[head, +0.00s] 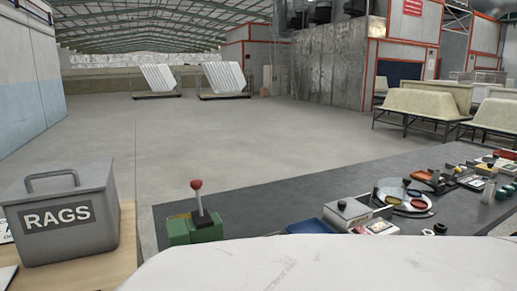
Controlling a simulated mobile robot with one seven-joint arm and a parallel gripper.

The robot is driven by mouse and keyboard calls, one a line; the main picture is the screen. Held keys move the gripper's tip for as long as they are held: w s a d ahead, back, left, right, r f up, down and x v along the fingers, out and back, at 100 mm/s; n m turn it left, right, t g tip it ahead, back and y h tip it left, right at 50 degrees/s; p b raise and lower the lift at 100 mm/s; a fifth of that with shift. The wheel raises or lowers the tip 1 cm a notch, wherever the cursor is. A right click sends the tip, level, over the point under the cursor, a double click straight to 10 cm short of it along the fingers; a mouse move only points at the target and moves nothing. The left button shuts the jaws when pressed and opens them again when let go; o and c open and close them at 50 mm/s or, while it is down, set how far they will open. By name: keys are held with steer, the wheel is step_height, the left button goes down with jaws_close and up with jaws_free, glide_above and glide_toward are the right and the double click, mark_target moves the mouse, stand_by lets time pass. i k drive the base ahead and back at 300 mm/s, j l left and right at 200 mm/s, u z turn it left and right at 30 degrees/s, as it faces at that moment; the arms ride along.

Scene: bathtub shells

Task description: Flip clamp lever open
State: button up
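A green block (194,230) sits on the dark work surface, just right of the grey RAGS box. A thin metal lever with a red ball knob (196,184) rises from its top, close to upright and leaning slightly left. This looks like the clamp and its lever, but I cannot tell from here what it clamps. The lower part of the block is partly cut off by a pale surface at the bottom of the picture. My gripper is not in view.
The grey handled RAGS box (67,215) stands on a wooden top at the left. Right of the clamp are a blue tray (312,226), a grey box (348,213), a round plate (403,195) and several small parts. The dark surface (270,200) behind the clamp is clear.

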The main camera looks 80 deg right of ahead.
mark_target(457, 170)
steer(key=z, duration=3.95)
steer(key=i+l+u, duration=0.1)
steer(key=i+l, duration=0.15)
steer(key=i+l+u, duration=0.1)
steer(key=i+l, duration=0.15)
steer(key=l, duration=0.15)
steer(key=i+l+u, duration=0.1)
steer(key=i+l, duration=0.15)
steer(key=i+l+u, duration=0.1)
steer(key=l, duration=0.35)
steer(key=i+l+u, duration=0.1)
steer(key=i+l, duration=0.25)
steer(key=i+l+u, duration=0.1)
steer(key=l, duration=0.3)
steer(key=i+l+u, duration=0.1)
steer(key=i+l, duration=0.15)
steer(key=l, duration=0.15)
steer(key=i+l+u, duration=0.1)
steer(key=l, duration=0.35)
steer(key=i, duration=0.05)
